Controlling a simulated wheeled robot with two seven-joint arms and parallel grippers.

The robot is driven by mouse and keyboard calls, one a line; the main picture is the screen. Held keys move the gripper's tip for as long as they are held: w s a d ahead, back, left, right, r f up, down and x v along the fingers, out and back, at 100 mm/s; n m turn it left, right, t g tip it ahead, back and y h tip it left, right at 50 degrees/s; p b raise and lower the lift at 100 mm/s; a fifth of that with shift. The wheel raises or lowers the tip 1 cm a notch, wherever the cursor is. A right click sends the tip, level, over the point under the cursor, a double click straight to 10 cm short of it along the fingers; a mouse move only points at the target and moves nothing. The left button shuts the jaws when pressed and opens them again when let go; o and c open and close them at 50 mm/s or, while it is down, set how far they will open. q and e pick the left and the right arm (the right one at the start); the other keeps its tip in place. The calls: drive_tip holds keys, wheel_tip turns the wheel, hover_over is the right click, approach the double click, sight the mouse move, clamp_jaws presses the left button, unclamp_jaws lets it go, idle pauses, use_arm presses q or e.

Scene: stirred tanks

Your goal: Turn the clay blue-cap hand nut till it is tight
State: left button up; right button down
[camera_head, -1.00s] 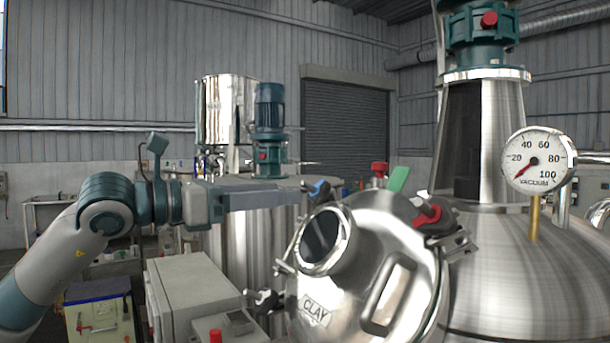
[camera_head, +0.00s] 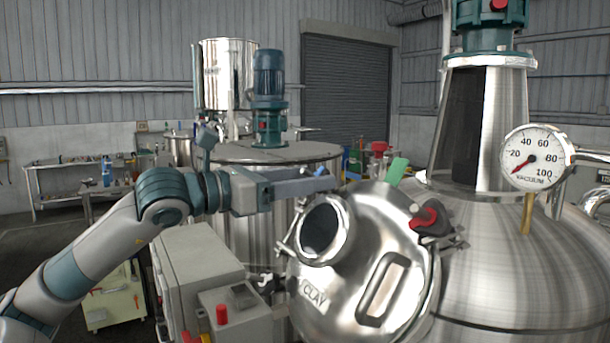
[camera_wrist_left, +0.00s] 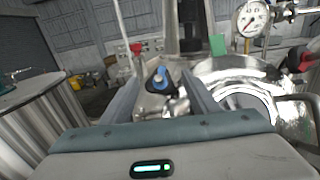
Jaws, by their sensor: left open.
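The clay lid (camera_head: 372,270) is a round steel cover with a CLAY label, a round sight port and a handle. The blue-cap hand nut (camera_head: 320,171) is at the lid's upper left edge, mostly hidden behind my gripper's fingers in the head view. In the left wrist view the nut (camera_wrist_left: 158,77) shows its blue cap and dark body between the two fingers. My left gripper (camera_head: 328,184) is open, its fingers on either side of the nut in the picture; I cannot tell whether they touch it. My right gripper is not in view.
A red-cap hand nut (camera_head: 427,218) is at the lid's upper right, and a dark one (camera_head: 265,283) at its lower left. A green tab (camera_head: 397,171) rises behind the lid. A vacuum gauge (camera_head: 533,158) is at right. A grey control box (camera_head: 200,265) stands below my arm.

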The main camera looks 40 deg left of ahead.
use_arm(q)
drive_tip(key=c, duration=1)
drive_tip(key=shift+c, duration=0.2)
